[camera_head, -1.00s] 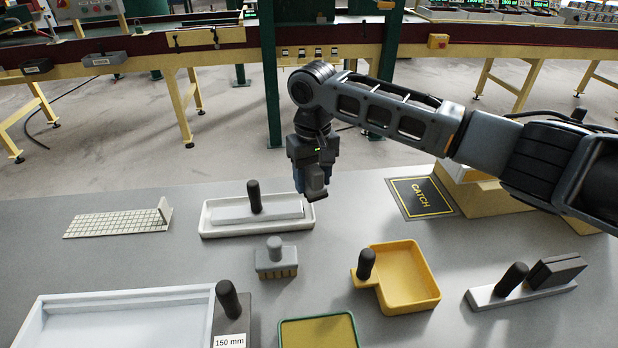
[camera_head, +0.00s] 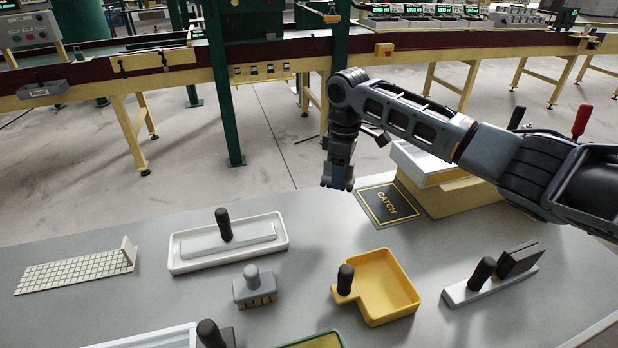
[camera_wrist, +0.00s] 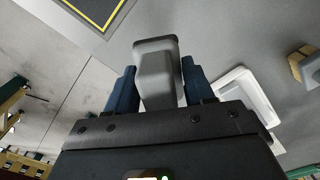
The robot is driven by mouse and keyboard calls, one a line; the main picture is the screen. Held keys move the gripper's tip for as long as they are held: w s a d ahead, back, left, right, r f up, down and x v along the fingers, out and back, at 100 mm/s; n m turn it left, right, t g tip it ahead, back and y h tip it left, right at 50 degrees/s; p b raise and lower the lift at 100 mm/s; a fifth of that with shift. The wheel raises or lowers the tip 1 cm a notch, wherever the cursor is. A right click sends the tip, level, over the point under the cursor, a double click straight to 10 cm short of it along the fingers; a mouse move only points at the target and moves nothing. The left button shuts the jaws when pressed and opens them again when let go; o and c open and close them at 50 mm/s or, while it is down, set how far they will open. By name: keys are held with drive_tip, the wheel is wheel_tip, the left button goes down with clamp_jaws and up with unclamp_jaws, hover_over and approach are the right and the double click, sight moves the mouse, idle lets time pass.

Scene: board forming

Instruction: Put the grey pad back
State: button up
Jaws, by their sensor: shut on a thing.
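My gripper (camera_wrist: 158,85) has its two blue fingers shut on a grey, tapering block, which looks like the grey pad (camera_wrist: 157,68). In the head view my gripper (camera_head: 338,183) hangs pointing down near the table's far edge, just left of the black CATCH mat (camera_head: 370,208). There the pad is mostly hidden by the fingers. In the wrist view a yellow-bordered corner of the mat lies beyond the pad at the upper left. The pad appears to be held clear of the table.
A white tray (camera_head: 180,268) holds a float with a black handle. A grey-topped brush (camera_head: 254,287), a yellow tray (camera_head: 397,283) and a handled grey tool (camera_head: 490,275) stand nearer. A yellow block (camera_head: 460,196) stands right of the mat.

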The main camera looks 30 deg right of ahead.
drive_tip(key=s+d+n, duration=0.2)
drive_tip(key=d, duration=0.4)
drive_tip(key=shift+d+n, duration=0.25)
drive_tip(key=shift+n, duration=0.15)
drive_tip(key=shift+s, duration=0.1)
drive_tip(key=shift+f, duration=0.1)
drive_tip(key=shift+f+b, duration=1.6)
drive_tip(key=shift+f, duration=2.4)
drive_tip(key=shift+f, duration=0.35)
drive_tip(key=o, duration=1.6)
drive_tip(key=shift+c, duration=0.2)
drive_tip(key=shift+r, duration=0.1)
